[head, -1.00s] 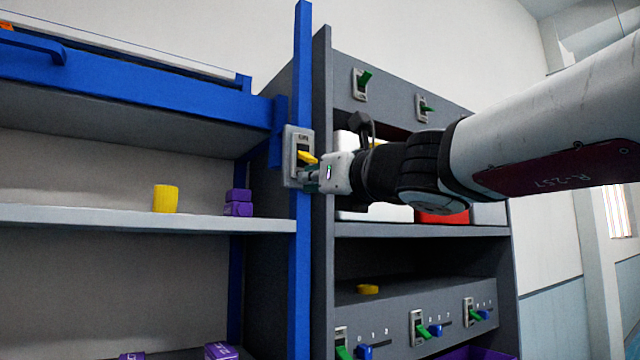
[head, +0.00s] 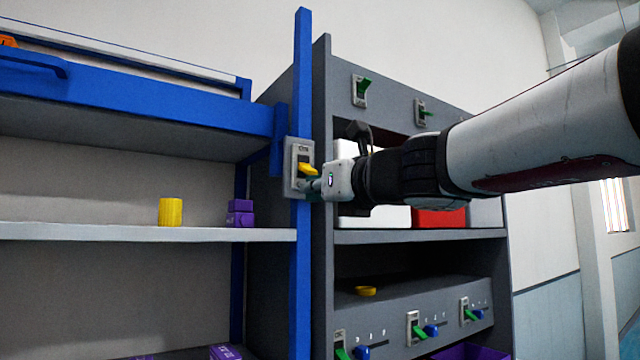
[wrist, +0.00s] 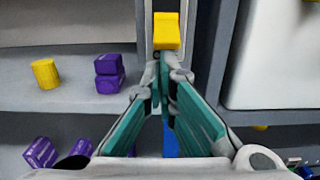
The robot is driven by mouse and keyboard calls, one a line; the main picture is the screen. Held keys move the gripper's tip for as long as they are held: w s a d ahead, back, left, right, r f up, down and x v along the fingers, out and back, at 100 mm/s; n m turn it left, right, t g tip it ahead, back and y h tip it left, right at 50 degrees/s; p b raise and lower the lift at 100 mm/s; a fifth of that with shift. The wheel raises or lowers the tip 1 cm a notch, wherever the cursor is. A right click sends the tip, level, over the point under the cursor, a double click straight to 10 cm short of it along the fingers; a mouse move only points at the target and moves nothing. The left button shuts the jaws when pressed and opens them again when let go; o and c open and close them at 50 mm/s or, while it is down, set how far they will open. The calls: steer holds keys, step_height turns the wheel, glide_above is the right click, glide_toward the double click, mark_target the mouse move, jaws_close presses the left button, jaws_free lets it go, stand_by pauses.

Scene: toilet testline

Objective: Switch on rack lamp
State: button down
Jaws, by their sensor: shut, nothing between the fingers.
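The rack lamp switch is a grey plate (head: 291,181) on the blue upright post of the rack, with a yellow lever (head: 309,170) sticking out. In the wrist view the yellow lever (wrist: 166,32) is at the top centre, just beyond my fingertips. My gripper (head: 312,187) is shut and empty, just below the lever at the lower part of the plate. In the wrist view the teal-padded fingers of my gripper (wrist: 163,62) meet at the tips under the lever. I cannot tell whether they touch it.
A grey cabinet (head: 322,120) with green-lever switches (head: 362,90) stands right of the post. A white box (head: 375,215) and a red box (head: 440,217) sit in it. The left shelf (head: 150,232) holds a yellow cylinder (head: 171,211) and purple blocks (head: 240,213).

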steer(key=shift+s+r+p, duration=0.1)
steer(key=shift+r+p, duration=0.05)
steer(key=shift+p, duration=0.4)
steer(key=shift+s+d+r+p, duration=0.25)
steer(key=shift+r+p, duration=0.1)
steer(key=shift+p, duration=1)
steer(key=shift+s+d+r+p, duration=0.15)
steer(key=shift+s+r+p, duration=0.2)
steer(key=shift+r+p, duration=0.45)
steer(key=shift+w+f, duration=0.1)
steer(key=shift+f, duration=0.25)
